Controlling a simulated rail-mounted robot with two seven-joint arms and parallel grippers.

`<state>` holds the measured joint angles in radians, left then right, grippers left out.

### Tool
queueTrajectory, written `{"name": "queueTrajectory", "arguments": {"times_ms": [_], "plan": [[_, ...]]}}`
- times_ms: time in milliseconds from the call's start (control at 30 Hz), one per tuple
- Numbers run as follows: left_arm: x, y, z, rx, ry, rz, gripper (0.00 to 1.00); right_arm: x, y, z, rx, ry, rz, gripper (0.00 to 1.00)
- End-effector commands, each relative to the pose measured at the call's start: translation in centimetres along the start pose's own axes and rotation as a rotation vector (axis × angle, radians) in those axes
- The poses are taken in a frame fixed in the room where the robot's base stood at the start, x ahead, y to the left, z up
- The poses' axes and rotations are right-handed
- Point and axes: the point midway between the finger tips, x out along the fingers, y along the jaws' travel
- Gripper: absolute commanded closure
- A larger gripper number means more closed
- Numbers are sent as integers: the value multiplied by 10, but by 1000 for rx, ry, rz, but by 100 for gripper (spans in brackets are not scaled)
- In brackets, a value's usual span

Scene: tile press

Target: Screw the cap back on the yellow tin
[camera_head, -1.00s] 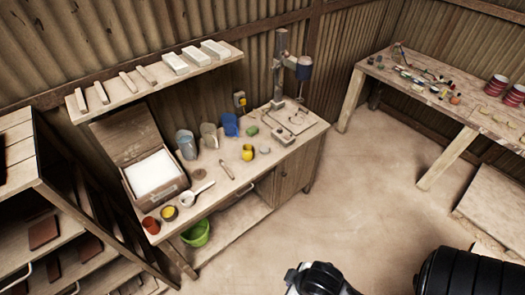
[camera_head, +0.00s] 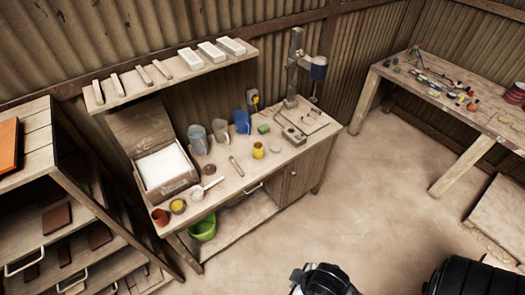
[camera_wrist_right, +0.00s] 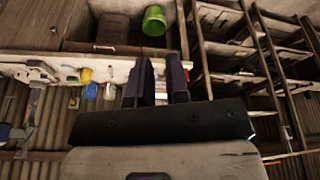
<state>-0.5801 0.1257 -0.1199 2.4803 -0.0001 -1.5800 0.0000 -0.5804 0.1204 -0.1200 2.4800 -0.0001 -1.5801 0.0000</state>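The yellow tin (camera_head: 258,151) stands upright on the wooden workbench (camera_head: 228,205), right of the middle. A small pale round object (camera_head: 275,147) sits just to its right; I cannot tell whether it is the cap. The yellow tin also shows small in the right wrist view (camera_wrist_right: 86,75). My right gripper (camera_wrist_right: 160,82) has its two dark fingers apart with nothing between them, well away from the bench.
On the bench are an open box (camera_head: 164,172), jugs including a blue one (camera_head: 242,122), a white ladle (camera_head: 205,189), and a drill-press-like stand (camera_head: 296,75). A green bucket (camera_head: 203,227) is below. A drawer rack (camera_head: 60,200) stands left.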

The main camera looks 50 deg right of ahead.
Motion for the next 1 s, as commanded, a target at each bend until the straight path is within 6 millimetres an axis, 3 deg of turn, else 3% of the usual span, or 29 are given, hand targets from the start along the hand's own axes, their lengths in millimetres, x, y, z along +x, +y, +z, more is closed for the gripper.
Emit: {"name": "queueTrajectory", "arguments": {"times_ms": [67,800,1000], "plan": [[0,1,0,-3,0,2,57,0,0,0,0,0,0,77],[0,1,0,-4,0,3,57,0,0,0,0,0,0,6],[0,0,0,2,0,-1,57,0,0,0,0,1,0,6]]}}
